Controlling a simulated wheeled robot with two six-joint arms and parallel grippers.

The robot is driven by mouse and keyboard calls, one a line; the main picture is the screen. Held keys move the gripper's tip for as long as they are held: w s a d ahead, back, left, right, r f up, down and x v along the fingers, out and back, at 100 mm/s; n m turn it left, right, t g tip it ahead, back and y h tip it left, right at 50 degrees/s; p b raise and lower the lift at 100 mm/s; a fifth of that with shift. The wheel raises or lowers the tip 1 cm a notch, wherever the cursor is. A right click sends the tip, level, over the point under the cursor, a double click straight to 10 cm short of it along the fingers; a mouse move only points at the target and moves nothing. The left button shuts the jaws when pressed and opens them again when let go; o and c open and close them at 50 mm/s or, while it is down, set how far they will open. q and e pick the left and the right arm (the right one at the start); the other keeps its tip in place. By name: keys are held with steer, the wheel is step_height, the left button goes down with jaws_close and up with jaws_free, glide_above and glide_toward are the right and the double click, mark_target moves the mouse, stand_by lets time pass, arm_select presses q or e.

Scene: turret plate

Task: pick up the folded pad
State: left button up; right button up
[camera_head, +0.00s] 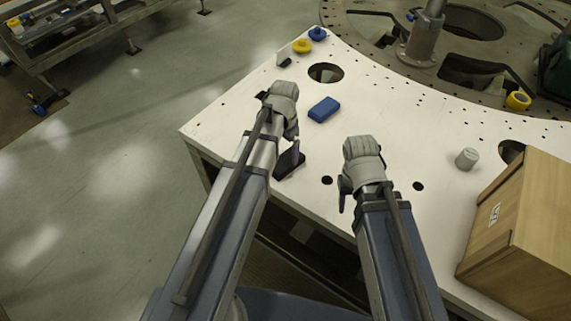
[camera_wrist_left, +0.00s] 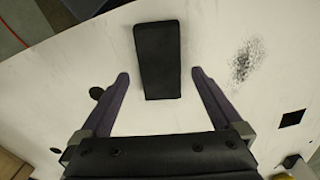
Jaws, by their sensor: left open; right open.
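A black flat rectangular pad (camera_head: 289,164) lies on the white plate near its front-left edge. It also shows in the left wrist view (camera_wrist_left: 158,60), at the top centre. A blue rectangular block (camera_head: 324,109) lies further back on the plate; I cannot tell from its look whether it is folded. My left gripper (camera_head: 293,148) is over the plate beside the black pad. In the left wrist view its open fingers (camera_wrist_left: 161,74) point toward the pad, one on each side, with gaps. My right gripper (camera_head: 350,192) is open and empty to the right, over the plate's front edge.
A wooden box (camera_head: 530,225) stands at the right, with a grey cylinder (camera_head: 467,158) by it. Yellow (camera_head: 302,46) and blue (camera_head: 317,33) round pieces sit at the plate's far corner. A metal turret ring (camera_head: 360,35) lies behind. The plate's middle is mostly free, with several holes.

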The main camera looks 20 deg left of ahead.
mark_target(285, 160)
arm_select(q)
step_height(285, 160, down, 5)
steer(key=b, duration=0.4)
steer(key=shift+w+d+r, duration=0.1)
steer(key=shift+w+r, duration=0.05)
arm_select(e)
step_height(285, 160, down, 5)
steer(key=shift+r, duration=0.1)
arm_select(q)
steer(key=shift+r, duration=0.1)
steer(key=shift+c, duration=0.2)
arm_select(e)
steer(key=shift+r, duration=0.1)
arm_select(q)
steer(key=c, duration=1.2)
steer(key=shift+o, duration=0.2)
step_height(285, 160, up, 10)
steer(key=p, duration=1)
arm_select(e)
step_height(285, 160, up, 10)
